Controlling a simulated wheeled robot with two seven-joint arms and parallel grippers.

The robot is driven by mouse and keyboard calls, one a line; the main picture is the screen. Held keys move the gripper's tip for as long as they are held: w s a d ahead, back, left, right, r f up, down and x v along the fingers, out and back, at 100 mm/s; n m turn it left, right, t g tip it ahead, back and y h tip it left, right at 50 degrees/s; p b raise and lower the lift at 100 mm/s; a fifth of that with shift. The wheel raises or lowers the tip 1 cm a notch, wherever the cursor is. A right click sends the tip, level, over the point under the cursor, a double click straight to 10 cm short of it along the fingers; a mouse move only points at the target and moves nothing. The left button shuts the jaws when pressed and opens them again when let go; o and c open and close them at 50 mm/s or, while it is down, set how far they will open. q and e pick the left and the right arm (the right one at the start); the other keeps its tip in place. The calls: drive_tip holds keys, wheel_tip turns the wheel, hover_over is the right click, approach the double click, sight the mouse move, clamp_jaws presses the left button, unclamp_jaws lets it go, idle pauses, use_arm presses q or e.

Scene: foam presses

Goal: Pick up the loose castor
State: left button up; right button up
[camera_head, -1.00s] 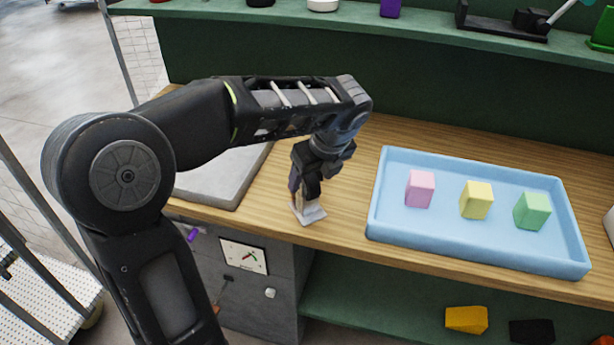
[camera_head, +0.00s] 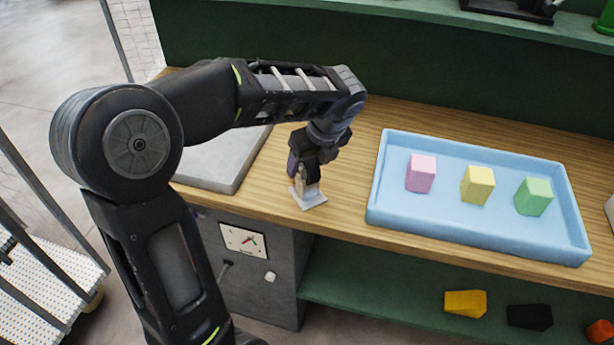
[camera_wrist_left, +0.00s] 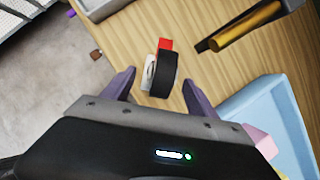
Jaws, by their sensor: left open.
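The loose castor (camera_wrist_left: 163,75) shows in the left wrist view as a black wheel with a red piece and a pale plate, over the wooden top near its edge. My left gripper (camera_wrist_left: 159,77) is open, with one purple finger on each side of the castor in the picture. I cannot tell whether they touch it. In the head view my left gripper (camera_head: 304,178) points down over the worktop, and a pale plate (camera_head: 312,200) shows just beneath it; the gripper covers the rest. My right gripper is not in view.
A light blue tray (camera_head: 440,234) with pink, yellow and green blocks stands to the right. A grey slab (camera_head: 215,165) lies to the left. A gold cylinder (camera_wrist_left: 247,28) lies near the castor. The shelf below holds yellow and black blocks (camera_head: 465,302).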

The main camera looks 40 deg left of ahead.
sight(306, 193)
use_arm(q)
drive_tip(key=shift+x, duration=2.6)
drive_tip(key=shift+d, duration=0.15)
clamp_jaws()
drive_tip(key=shift+w+p, duration=0.1)
drive_tip(key=shift+p, duration=0.2)
